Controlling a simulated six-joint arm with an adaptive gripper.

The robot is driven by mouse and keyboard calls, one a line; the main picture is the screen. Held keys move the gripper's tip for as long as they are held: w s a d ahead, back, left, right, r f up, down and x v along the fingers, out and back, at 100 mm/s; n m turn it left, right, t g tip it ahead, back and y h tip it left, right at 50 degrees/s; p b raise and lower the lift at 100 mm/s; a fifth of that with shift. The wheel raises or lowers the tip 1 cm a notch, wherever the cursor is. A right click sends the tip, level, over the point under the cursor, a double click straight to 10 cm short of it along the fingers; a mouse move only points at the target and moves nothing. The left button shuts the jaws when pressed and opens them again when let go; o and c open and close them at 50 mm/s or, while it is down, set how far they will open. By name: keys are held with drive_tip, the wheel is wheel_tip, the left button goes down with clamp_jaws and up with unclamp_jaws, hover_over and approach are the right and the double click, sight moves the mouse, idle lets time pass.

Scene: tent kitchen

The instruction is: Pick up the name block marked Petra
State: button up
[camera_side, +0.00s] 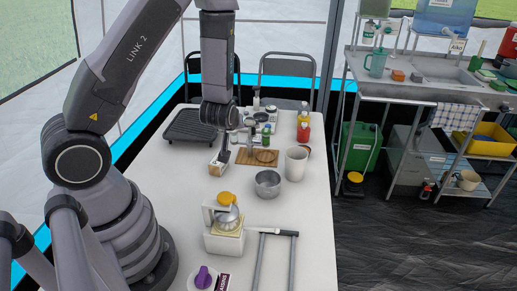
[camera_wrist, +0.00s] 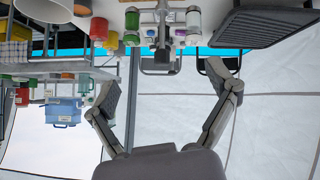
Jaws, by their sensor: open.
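My gripper (camera_side: 223,153) is low over the white table (camera_side: 180,195), with its tip just above or beside a small wooden block with a pale face (camera_side: 217,169). In the side view I cannot tell whether they touch. In the wrist view my gripper (camera_wrist: 163,76) is open, its two fingers wide apart, with no block visible between them. I cannot read the name Petra anywhere.
A black grill tray (camera_side: 190,126) lies left of my gripper. A wooden board (camera_side: 257,157), a metal bowl (camera_side: 267,184) and a white cup (camera_side: 296,164) stand to the right. A cream juicer-like device (camera_side: 224,236) stands nearer. Bottles and jars (camera_side: 303,128) crowd behind. Bare table lies at left.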

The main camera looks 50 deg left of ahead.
sight(219, 164)
drive_tip(key=s+a+f+y, duration=0.1)
drive_tip(key=f, duration=0.2)
drive_tip(key=s+a+f+y, duration=0.2)
drive_tip(key=f, duration=0.2)
drive_tip(key=s+a+f+y, duration=0.2)
drive_tip(key=f, duration=0.1)
drive_tip(key=shift+s+a+f, duration=0.25)
wheel_tip(219, 164, down, 3)
drive_tip(key=shift+r, duration=0.1)
drive_tip(key=shift+x, duration=1.45)
drive_tip(key=shift+r, duration=0.2)
drive_tip(key=c, duration=1.5)
